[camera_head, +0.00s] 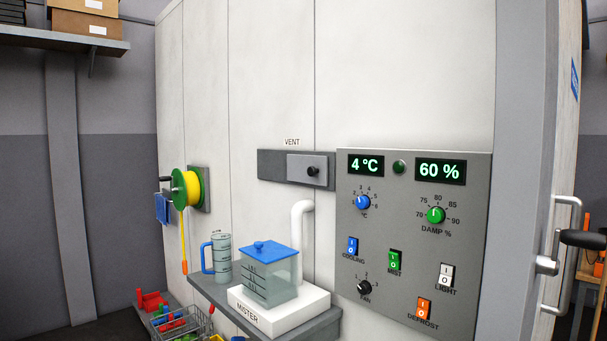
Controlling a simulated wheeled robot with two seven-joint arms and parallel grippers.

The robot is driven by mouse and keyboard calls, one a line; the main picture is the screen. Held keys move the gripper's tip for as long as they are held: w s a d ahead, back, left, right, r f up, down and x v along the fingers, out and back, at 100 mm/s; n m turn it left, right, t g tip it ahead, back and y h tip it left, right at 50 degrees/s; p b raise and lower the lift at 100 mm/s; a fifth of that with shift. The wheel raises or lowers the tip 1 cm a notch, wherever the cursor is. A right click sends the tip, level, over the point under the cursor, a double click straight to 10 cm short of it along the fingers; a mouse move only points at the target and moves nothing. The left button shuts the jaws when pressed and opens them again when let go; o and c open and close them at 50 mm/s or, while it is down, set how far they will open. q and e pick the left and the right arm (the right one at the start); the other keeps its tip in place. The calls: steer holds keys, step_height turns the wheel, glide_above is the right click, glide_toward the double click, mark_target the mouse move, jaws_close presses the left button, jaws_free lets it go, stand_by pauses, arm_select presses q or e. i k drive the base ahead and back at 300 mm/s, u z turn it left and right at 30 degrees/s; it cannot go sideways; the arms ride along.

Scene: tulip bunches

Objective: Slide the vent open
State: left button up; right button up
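The vent (270,167) is a dark grey rectangular plate on the white wall, under a small "VENT" label. A lighter grey slider (300,168) with a black knob (313,171) covers the right part of the plate. The left part of the plate shows as plain dark grey; I cannot tell whether it is an opening. Neither of my grippers is in view, and nothing touches the knob.
A control panel (410,290) with knobs and switches is just right of the vent. Below stand a mister (268,275) with a white pipe (304,230) and a measuring jug (222,258) on a shelf (210,292). A yellow-green reel (188,188) hangs left.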

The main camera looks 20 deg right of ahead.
mark_target(303, 170)
steer(key=u, duration=1.3)
steer(key=i, duration=3.2)
steer(key=z, duration=3.25)
